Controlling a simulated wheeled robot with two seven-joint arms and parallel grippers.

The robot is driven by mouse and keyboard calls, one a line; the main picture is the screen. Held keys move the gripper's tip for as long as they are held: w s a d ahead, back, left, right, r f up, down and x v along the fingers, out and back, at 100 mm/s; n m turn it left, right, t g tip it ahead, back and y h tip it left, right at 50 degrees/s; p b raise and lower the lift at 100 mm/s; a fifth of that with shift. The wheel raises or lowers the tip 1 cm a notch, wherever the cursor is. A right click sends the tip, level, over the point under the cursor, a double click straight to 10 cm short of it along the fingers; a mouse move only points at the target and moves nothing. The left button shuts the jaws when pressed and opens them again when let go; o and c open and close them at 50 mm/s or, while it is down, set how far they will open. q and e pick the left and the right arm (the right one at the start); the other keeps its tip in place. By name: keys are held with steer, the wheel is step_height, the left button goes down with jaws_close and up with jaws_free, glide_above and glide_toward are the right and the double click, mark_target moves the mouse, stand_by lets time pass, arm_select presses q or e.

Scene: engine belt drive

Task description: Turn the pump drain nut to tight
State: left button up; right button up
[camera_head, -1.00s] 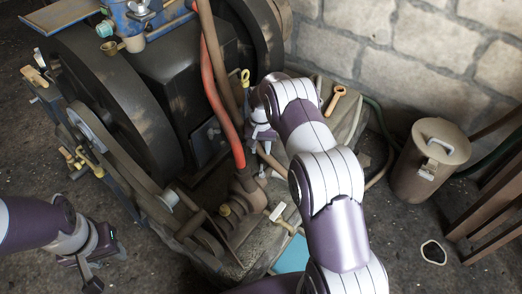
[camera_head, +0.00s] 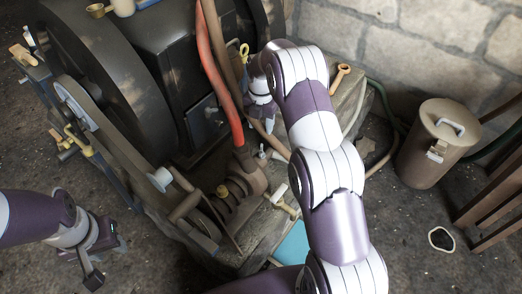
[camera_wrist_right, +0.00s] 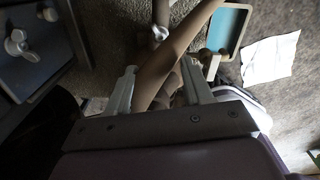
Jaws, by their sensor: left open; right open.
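The brown pump (camera_head: 247,178) sits on the engine bed, below the end of the red hose. A small pale wing-shaped nut (camera_head: 262,153) shows just behind it. It looks like the pale wing nut in the right wrist view (camera_wrist_right: 160,32), ahead of my fingers. I cannot tell for sure that this is the drain nut, nor how tight it is. My right gripper (camera_head: 268,126) is open near the nut, partly hidden by my arm. In its wrist view the fingers (camera_wrist_right: 158,90) are apart, with a brown pipe crossing between them. My left gripper (camera_head: 93,277) is open and empty at the lower left.
The red hose (camera_head: 214,65) and brown hose run down close to my right gripper. A tap with a pale handle (camera_head: 280,195) and a blue tray (camera_head: 293,246) lie in front. The flywheel (camera_head: 105,80) stands left. A lidded can (camera_head: 436,145) stands right on open floor.

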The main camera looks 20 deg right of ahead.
mark_target(261, 152)
step_height(261, 152, down, 13)
steer(key=n+b, duration=0.3)
steer(key=b, duration=0.3)
steer(key=shift+r+n, duration=0.1)
steer(key=shift+n, duration=0.2)
jaws_close()
steer(key=shift+r, duration=0.1)
